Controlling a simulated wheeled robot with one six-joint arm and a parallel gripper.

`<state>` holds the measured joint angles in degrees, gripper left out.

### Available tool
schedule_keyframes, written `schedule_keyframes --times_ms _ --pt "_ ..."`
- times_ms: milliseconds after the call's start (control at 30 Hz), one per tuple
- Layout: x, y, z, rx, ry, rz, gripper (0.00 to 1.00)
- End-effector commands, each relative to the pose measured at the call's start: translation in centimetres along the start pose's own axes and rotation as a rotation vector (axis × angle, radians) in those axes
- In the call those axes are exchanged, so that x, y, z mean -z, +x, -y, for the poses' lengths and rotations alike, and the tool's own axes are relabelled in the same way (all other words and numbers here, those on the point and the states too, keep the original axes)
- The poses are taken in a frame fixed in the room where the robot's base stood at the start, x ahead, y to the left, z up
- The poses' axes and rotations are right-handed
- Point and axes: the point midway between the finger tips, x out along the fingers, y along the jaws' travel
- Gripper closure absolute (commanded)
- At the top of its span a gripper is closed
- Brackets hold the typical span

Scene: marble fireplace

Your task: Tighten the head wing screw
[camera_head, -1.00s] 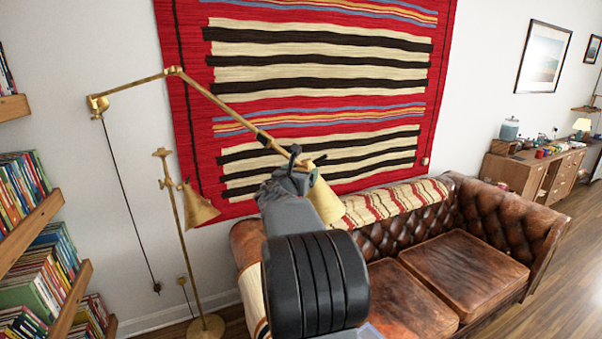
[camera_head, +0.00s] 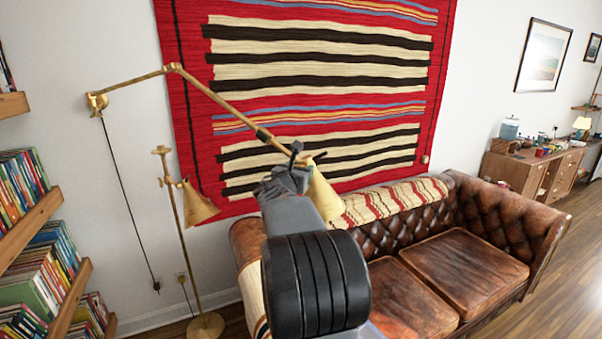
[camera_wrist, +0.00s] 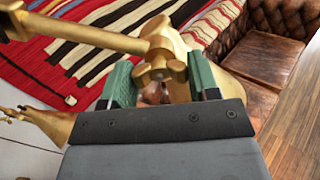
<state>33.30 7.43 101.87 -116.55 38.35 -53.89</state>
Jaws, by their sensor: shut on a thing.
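The brass wing screw (camera_wrist: 156,74) sits at the joint of the wall lamp's head and shows between my green fingers in the wrist view. My gripper (camera_wrist: 161,68) is shut on it, with one finger on each side. The lamp head's brass shade (camera_head: 325,198) hangs just right of my gripper (camera_head: 304,161) in the head view. The brass lamp arm (camera_head: 222,104) runs from the wall mount down to the head; it also crosses the upper left of the wrist view (camera_wrist: 90,34). My arm hides the screw in the head view.
A brass floor lamp (camera_head: 198,204) stands left of my arm. A red striped rug (camera_head: 290,105) hangs behind the lamp arm. A brown leather sofa (camera_head: 465,265) is below and to the right. Bookshelves (camera_head: 40,215) line the left edge.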

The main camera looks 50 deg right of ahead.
Motion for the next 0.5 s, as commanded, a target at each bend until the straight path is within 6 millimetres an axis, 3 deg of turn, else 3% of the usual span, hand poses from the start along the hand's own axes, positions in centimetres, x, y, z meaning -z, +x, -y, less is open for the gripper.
schedule_keyframes --times_ms 500 --pt "0.73 0.0 0.1 0.001 0.425 0.003 0.68"
